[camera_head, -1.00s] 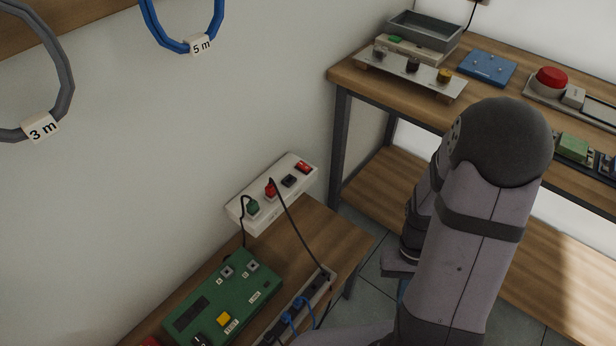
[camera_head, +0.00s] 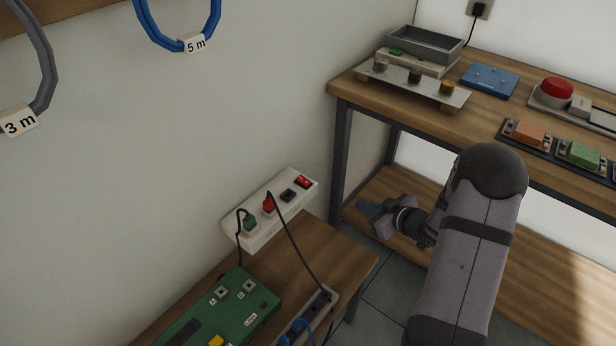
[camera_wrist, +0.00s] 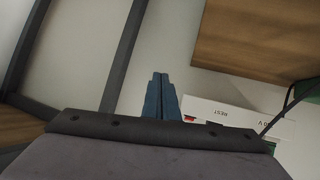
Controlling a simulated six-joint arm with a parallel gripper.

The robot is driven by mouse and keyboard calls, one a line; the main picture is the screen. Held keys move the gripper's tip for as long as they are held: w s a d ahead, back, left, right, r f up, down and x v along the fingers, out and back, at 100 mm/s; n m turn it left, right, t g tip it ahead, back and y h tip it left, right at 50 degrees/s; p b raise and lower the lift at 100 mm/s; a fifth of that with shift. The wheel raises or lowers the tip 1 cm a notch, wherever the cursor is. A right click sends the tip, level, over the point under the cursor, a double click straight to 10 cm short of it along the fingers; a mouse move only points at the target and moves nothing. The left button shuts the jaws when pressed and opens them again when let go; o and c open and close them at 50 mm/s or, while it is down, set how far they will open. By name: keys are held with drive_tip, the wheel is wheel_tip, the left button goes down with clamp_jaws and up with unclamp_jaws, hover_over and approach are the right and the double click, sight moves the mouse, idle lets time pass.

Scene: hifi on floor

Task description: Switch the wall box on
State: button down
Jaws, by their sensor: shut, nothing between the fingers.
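The white wall box (camera_head: 284,221) is fixed to the wall above the low wooden bench. Its sloped face carries a green plug (camera_head: 249,223), a red plug (camera_head: 268,205), a dark socket (camera_head: 288,195) and a red switch (camera_head: 303,181). The box also shows in the wrist view (camera_wrist: 238,117), with lettering on its side, partly hidden behind my gripper. My gripper (camera_head: 364,207) is to the right of the box, apart from it, pointing left. Its blue fingers are together and empty in the wrist view (camera_wrist: 158,78).
The low bench (camera_head: 318,248) holds a green panel (camera_head: 228,310) and a power strip (camera_head: 310,312). Black cables run from the box's plugs. A taller table (camera_head: 350,88) with several devices stands right, its leg (camera_head: 340,165) between box and gripper. Open floor lies between.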

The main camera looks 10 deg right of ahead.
drive_tip(key=s+a+r+n+t+y, duration=0.1)
drive_tip(key=a+r+y, duration=0.6)
drive_tip(key=r, duration=0.4)
drive_tip(key=shift+a+r+n+t, duration=0.3)
drive_tip(key=shift+a+n+t, duration=0.1)
drive_tip(key=shift+a, duration=0.05)
hover_over(308, 182)
drive_tip(key=shift+s+d+f, duration=0.25)
drive_tip(key=shift+s+f, duration=0.15)
drive_tip(key=shift+s, duration=0.05)
drive_tip(key=f, duration=0.3)
drive_tip(key=shift+w+a+b, duration=0.2)
drive_tip(key=shift+w+b, duration=0.1)
drive_tip(key=shift+b, duration=0.05)
drive_tip(key=shift+w+f, duration=0.1)
drive_tip(key=shift+f, duration=0.35)
drive_tip(key=shift+a, duration=0.1)
